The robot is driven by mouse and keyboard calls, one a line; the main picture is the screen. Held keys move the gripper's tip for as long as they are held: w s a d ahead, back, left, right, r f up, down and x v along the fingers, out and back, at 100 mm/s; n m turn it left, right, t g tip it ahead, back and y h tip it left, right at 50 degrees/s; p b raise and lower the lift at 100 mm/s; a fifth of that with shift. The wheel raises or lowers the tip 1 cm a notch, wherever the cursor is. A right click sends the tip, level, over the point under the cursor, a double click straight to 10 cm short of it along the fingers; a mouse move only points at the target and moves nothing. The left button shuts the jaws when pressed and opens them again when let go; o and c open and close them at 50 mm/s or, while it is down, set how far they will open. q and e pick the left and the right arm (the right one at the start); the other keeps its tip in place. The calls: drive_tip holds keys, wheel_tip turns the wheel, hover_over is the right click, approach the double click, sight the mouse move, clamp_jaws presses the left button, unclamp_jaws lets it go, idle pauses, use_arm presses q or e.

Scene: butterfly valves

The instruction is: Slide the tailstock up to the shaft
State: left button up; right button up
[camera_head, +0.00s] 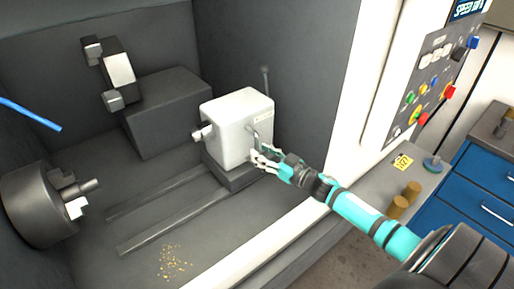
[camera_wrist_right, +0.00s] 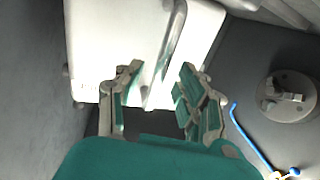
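The tailstock (camera_head: 230,125) is a white block on a dark base, standing on two rails inside the machine. Its short nose (camera_head: 202,133) points left toward the shaft (camera_head: 90,186), which sticks out of the grey chuck (camera_head: 35,205) with a wide gap between. My right gripper (camera_head: 258,152) is at the tailstock's front right side, by its metal handle. In the wrist view the open fingers (camera_wrist_right: 162,80) lie either side of the handle bar (camera_wrist_right: 172,45); contact cannot be told. The chuck also shows in the wrist view (camera_wrist_right: 275,108). My left gripper is not in view.
Two rails (camera_head: 165,225) run clear between tailstock and chuck. A grey tool turret (camera_head: 170,110) stands behind them. A blue hose (camera_head: 28,113) hangs at the left. Gold chips (camera_head: 173,262) lie on the floor. A control panel (camera_head: 430,80) is at the right.

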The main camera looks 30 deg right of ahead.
sight(234, 140)
drive_tip(key=shift+x, duration=1.1)
drive_tip(key=shift+w, duration=0.2)
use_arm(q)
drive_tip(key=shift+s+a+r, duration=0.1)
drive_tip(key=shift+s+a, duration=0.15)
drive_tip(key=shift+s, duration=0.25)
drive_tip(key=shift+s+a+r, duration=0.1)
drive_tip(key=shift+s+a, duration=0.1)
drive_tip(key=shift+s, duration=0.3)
use_arm(e)
drive_tip(key=shift+a, duration=0.1)
drive_tip(key=shift+c, duration=0.3)
drive_tip(key=c, duration=0.7)
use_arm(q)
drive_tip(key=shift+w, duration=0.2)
use_arm(e)
clamp_jaws()
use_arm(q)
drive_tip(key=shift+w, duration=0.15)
use_arm(e)
drive_tip(key=shift+w+f, duration=0.15)
